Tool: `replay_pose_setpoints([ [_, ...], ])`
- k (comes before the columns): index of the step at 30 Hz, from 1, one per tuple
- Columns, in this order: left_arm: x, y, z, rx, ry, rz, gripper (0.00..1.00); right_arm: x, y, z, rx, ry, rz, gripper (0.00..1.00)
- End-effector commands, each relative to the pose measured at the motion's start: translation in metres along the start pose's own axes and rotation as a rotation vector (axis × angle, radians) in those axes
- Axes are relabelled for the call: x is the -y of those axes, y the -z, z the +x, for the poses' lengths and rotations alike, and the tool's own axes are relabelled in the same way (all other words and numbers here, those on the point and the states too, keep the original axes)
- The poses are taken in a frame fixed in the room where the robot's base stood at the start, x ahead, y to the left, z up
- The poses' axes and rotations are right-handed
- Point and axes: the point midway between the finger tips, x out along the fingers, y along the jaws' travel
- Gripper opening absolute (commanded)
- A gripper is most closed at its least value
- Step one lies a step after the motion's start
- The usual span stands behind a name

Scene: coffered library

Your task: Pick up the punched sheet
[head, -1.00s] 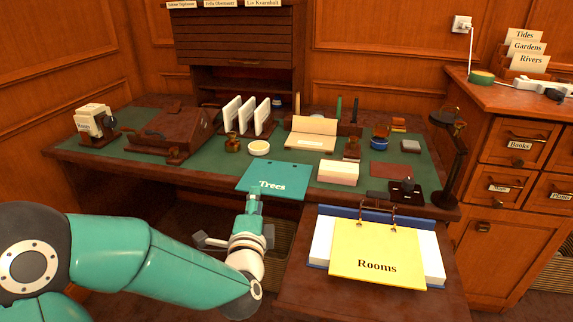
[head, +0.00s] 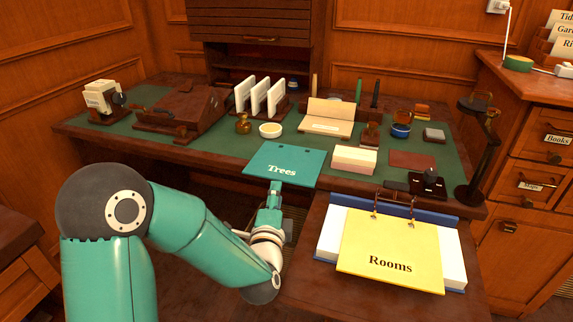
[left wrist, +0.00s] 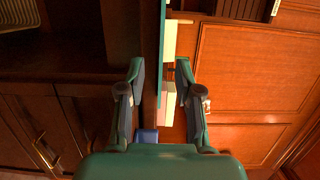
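The punched sheet, a teal one marked "Trees" (head: 284,158), lies on the green desk top with its front part jutting past the desk's front edge. Small holes show along its far edge. My left gripper (head: 276,186) is at the sheet's front edge in the head view. In the left wrist view the sheet (left wrist: 161,40) shows edge-on as a thin teal strip. It stands between the two parted fingers of my left gripper (left wrist: 160,68), with a gap on each side. My right gripper is not in view.
A ring binder with a yellow "Rooms" sheet (head: 392,255) lies on a lower surface at right. A cream block (head: 354,160), a white dish (head: 270,131) and a stamp (head: 428,183) stand near the teal sheet. A dark lamp-like stand (head: 481,150) is at the desk's right end.

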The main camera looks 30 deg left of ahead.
Motion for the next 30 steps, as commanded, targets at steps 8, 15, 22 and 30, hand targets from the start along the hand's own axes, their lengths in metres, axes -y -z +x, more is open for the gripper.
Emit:
replay_pose_setpoints([
  [8,0.000,-0.001,0.033,0.003,0.002,-0.001,0.34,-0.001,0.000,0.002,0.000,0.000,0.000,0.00],
  [15,0.000,-0.001,0.058,0.001,0.000,0.000,0.34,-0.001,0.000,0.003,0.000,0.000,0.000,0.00],
  [22,0.000,0.000,0.058,0.000,-0.001,0.000,0.34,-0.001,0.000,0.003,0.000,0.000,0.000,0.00],
  [30,0.000,0.000,0.058,0.000,0.000,0.000,0.00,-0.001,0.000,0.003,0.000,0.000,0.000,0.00],
])
